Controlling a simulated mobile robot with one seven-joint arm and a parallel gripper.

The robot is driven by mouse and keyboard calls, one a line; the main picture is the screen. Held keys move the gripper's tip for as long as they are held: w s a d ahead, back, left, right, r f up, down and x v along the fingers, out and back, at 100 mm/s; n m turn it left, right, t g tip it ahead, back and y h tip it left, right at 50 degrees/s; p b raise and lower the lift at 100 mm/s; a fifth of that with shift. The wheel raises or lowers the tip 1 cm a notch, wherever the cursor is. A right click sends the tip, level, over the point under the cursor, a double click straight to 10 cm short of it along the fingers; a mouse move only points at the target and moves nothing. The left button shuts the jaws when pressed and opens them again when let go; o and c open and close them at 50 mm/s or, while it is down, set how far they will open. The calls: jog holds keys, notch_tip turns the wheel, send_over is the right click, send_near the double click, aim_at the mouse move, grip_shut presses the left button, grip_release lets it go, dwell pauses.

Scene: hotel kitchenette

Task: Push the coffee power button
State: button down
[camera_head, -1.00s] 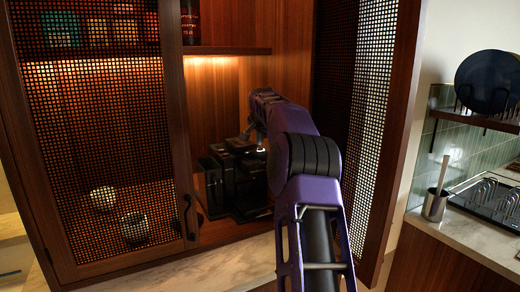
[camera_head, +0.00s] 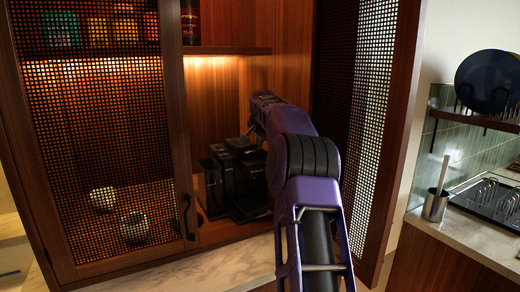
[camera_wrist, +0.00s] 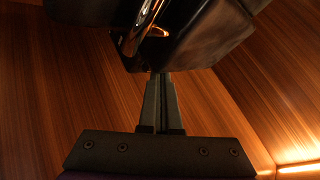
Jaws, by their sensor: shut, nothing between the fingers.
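The dark coffee machine (camera_head: 238,181) stands inside the wooden cabinet, behind the open right-hand door. My arm reaches in to it from the right, and its end is at the machine's upper part. In the wrist view my gripper (camera_wrist: 162,78) is shut and empty, with its fingertips at the lower edge of the machine's dark body (camera_wrist: 190,40). I cannot tell whether they touch it. A shiny metal part of the machine shows just left of the fingertips. In the head view the fingers are hidden. The power button cannot be made out.
A mesh door (camera_head: 110,150) covers the cabinet's left side, with two cups (camera_head: 134,226) behind it. The open mesh door (camera_head: 375,130) stands close to the right of my arm. A shelf (camera_head: 225,50) is above the machine. A dish rack (camera_head: 487,198) is far right.

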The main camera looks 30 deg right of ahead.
aim_at(259, 151)
jog(key=shift+r+p, duration=0.5)
jog(key=shift+r, duration=0.05)
notch_tip(259, 151, up, 5)
jog(key=p, duration=0.4)
jog(key=shift+f+p, duration=0.2)
jog(key=shift+p, duration=0.15)
jog(key=shift+r, duration=0.65)
